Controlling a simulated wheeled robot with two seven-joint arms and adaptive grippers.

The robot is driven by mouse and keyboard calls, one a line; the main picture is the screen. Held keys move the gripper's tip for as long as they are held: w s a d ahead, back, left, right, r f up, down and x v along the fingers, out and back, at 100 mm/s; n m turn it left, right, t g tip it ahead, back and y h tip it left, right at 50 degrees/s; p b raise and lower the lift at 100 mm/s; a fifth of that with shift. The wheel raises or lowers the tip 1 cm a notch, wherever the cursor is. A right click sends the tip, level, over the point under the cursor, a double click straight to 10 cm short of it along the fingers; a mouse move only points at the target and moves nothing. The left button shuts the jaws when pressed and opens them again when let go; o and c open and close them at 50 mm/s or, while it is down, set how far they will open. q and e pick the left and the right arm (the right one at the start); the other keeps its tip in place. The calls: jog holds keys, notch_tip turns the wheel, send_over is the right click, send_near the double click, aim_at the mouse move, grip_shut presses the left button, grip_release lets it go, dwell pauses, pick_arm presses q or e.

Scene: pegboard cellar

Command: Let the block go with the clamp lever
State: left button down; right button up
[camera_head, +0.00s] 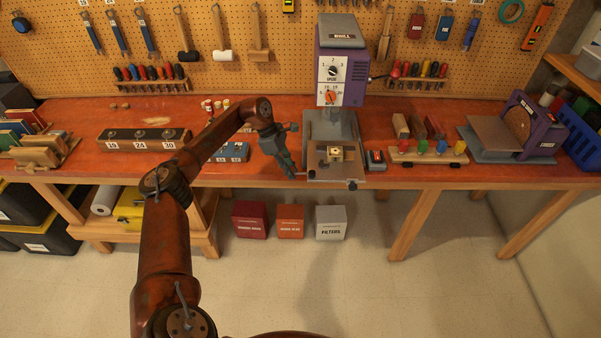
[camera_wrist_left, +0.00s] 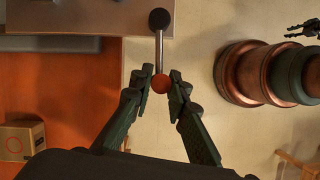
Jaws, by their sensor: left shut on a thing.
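The drill press (camera_head: 341,60) stands on the bench, with a grey vise tray (camera_head: 318,172) under it. A small tan block (camera_head: 336,154) sits in the tray; I cannot tell how tightly it is held. The clamp lever (camera_wrist_left: 160,50) is a thin metal rod with a black hub at one end and a red ball at the other. My left gripper (camera_head: 297,172) is at the tray's front left corner. In the left wrist view my left gripper (camera_wrist_left: 161,86) is shut on the red ball, one finger on each side. A dark piece at that view's upper right may be my right gripper.
A blue case (camera_head: 232,152) and a weight rack (camera_head: 145,139) lie left of the press. A small dark box (camera_head: 375,160) and a wooden rack (camera_head: 430,157) of coloured clips are right of it. Boxes (camera_head: 290,221) stand below the bench. The floor in front is clear.

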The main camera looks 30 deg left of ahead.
pick_arm(q)
jog(key=shift+r, duration=0.1)
pick_arm(e)
jog(key=shift+w+a, duration=0.15)
jog(key=shift+w, duration=0.2)
pick_arm(q)
jog(key=c, duration=1.8)
grip_release()
jog(key=shift+c, duration=0.2)
jog(key=shift+a, duration=0.1)
jog(key=v, duration=1.2)
pick_arm(e)
jog(key=shift+s, duration=0.15)
